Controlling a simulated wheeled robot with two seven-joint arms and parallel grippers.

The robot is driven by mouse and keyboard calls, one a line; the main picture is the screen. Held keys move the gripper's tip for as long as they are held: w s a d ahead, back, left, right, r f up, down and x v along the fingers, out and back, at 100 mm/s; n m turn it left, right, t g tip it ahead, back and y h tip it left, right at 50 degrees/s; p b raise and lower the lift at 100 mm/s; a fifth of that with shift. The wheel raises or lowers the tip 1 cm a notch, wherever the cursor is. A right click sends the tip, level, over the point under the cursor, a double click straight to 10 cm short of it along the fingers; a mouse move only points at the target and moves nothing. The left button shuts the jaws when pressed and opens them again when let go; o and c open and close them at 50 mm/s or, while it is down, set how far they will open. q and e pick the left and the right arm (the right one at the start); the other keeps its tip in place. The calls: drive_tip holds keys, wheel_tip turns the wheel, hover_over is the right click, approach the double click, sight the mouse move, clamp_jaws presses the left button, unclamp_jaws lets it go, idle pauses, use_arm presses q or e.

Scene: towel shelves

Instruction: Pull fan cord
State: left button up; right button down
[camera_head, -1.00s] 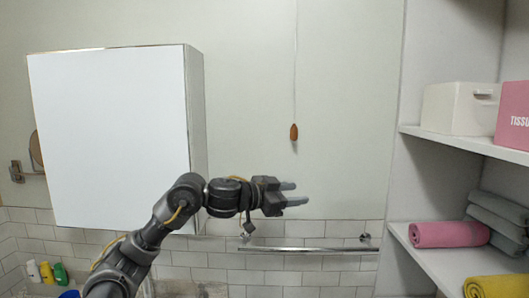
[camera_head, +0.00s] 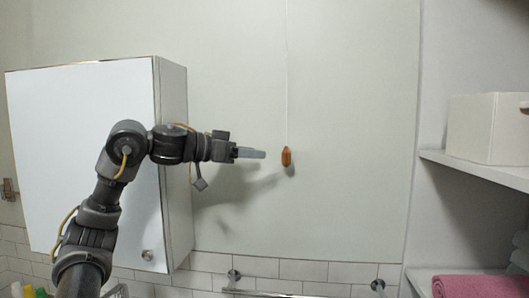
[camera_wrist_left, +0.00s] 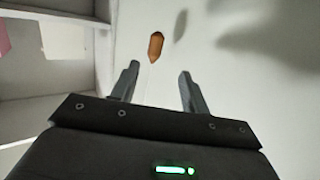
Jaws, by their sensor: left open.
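The fan cord (camera_head: 287,80) is a thin pale line hanging straight down in front of the wall. At its lower end is an orange-brown wooden pull (camera_head: 287,156). My left gripper (camera_head: 258,153) points right at the pull's height, its fingertips a short way left of it. In the left wrist view the pull (camera_wrist_left: 156,46) shows beyond the two fingertips, roughly between their lines and nearer the left finger. The left gripper (camera_wrist_left: 158,72) is open there, with nothing between its fingers. My right gripper is not in view.
A white wall cabinet (camera_head: 80,150) stands behind my left arm. A shelf unit (camera_head: 475,168) on the right holds a white box (camera_head: 487,128) and a pink towel (camera_head: 468,287). A towel rail (camera_head: 270,294) runs low on the tiled wall. The wall around the cord is clear.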

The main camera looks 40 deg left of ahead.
sight(286, 154)
use_arm(q)
drive_tip(key=p+x, duration=0.1)
drive_tip(key=x, duration=0.2)
drive_tip(key=p+x, duration=0.1)
drive_tip(key=x, duration=0.2)
drive_tip(key=p+x, duration=0.1)
drive_tip(key=x, duration=0.2)
drive_tip(key=shift+s+d+r+p, duration=0.1)
drive_tip(key=shift+d+r+p, duration=0.2)
drive_tip(key=shift+d+p, duration=0.15)
drive_tip(key=shift+w+d+f, duration=0.15)
drive_tip(key=shift+w+d, duration=0.05)
drive_tip(key=shift+w, duration=0.25)
drive_tip(key=shift+w+f, duration=0.1)
drive_tip(key=shift+w, duration=0.1)
drive_tip(key=shift+s, duration=0.15)
drive_tip(key=c, duration=0.4)
clamp_jaws()
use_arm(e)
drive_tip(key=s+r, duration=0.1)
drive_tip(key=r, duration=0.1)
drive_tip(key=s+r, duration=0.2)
